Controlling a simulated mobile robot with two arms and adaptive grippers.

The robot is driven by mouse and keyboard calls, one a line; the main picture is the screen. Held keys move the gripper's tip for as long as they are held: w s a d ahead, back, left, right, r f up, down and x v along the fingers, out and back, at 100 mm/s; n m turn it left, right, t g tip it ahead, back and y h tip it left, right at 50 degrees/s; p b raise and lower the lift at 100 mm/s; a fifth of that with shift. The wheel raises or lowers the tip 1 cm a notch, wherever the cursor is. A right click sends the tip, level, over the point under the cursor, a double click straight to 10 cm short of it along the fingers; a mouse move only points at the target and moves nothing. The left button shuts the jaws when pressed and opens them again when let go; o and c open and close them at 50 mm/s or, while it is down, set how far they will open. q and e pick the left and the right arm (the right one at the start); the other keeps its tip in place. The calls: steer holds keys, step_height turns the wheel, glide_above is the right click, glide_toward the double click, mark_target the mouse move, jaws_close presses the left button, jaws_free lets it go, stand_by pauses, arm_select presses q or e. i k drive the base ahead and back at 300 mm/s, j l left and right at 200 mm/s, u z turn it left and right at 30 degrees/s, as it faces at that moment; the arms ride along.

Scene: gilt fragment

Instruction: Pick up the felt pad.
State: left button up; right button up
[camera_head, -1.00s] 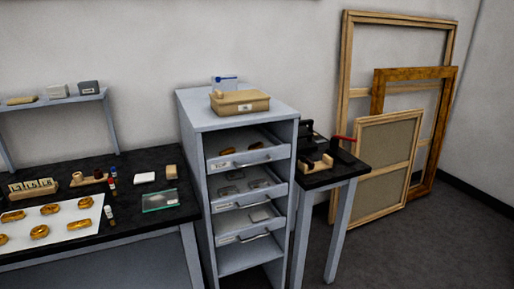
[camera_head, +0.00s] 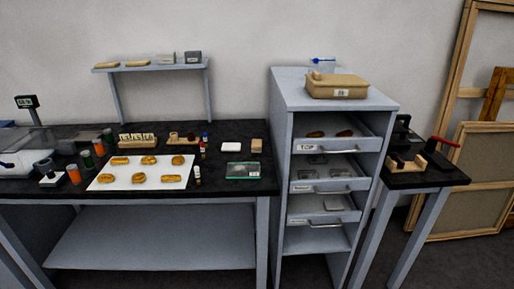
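I cannot tell for sure which thing is the felt pad. A small flat white pad (camera_head: 231,147) lies on the black bench top, behind a green-edged glass plate (camera_head: 243,170). A small tan block (camera_head: 257,145) stands just right of the white pad. A flat grey piece (camera_head: 333,205) lies in a lower drawer of the grey cabinet (camera_head: 283,140). Neither of my grippers is in view.
A white sheet (camera_head: 108,183) with several gold fragments covers the bench's middle. A wall shelf (camera_head: 150,68) holds several blocks. A tan box (camera_head: 337,86) sits on the cabinet. A small side table (camera_head: 440,178) stands right.

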mark_target(256, 146)
steer(key=i+j+z, duration=0.1)
steer(key=i+j, duration=0.55)
steer(key=j, duration=0.15)
